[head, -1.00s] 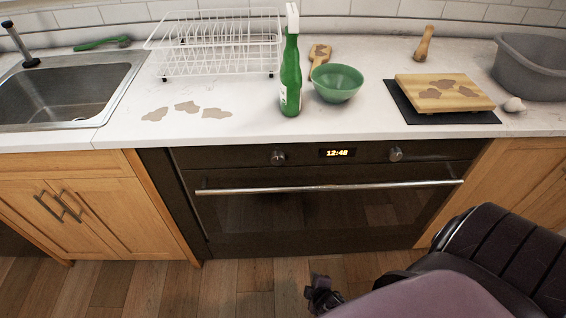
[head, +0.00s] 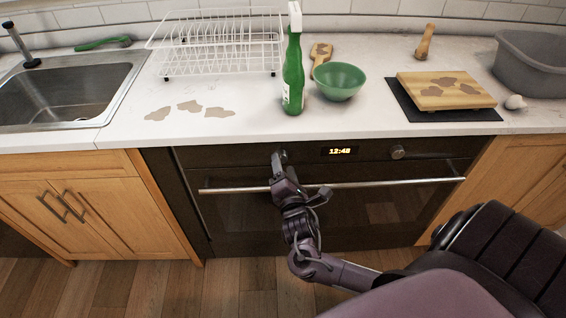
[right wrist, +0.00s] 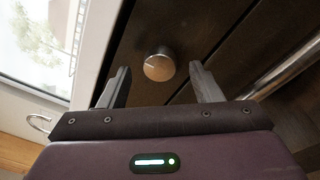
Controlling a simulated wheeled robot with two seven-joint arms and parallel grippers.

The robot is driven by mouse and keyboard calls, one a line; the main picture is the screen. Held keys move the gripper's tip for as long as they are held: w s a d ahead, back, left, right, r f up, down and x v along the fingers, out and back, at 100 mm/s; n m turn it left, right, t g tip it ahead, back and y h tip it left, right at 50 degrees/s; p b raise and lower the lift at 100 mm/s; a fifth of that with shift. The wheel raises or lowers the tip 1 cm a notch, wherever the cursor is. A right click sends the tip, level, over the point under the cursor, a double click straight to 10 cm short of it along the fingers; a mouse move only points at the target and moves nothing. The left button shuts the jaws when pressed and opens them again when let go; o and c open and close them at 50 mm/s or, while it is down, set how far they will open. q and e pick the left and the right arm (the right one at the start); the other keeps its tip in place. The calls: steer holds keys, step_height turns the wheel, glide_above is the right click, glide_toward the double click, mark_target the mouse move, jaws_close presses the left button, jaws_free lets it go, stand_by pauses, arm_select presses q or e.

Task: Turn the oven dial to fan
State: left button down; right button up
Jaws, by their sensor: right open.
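The oven (head: 370,205) is dark, with a lit clock and two round metal dials on its front panel. The left dial (right wrist: 159,67) shows in the right wrist view, silver with a mark on its face. In the head view my gripper mostly hides it. My right gripper (right wrist: 160,70) is open, its fingers on either side of the left dial in the picture, with visible gaps. Contact cannot be seen. In the head view the right gripper (head: 279,160) is at the panel. The right dial (head: 397,152) is clear. My left gripper is not in view.
The oven's handle bar (head: 380,183) runs below the panel, close to my right arm. Above, the counter holds a green bottle (head: 293,80), a green bowl (head: 339,82), a dish rack (head: 215,45) and a cutting board (head: 445,103). The sink (head: 65,90) is at the left.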

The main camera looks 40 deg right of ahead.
steer(key=shift+x, duration=1.05)
steer(key=shift+c, duration=0.5)
steer(key=c, duration=0.9)
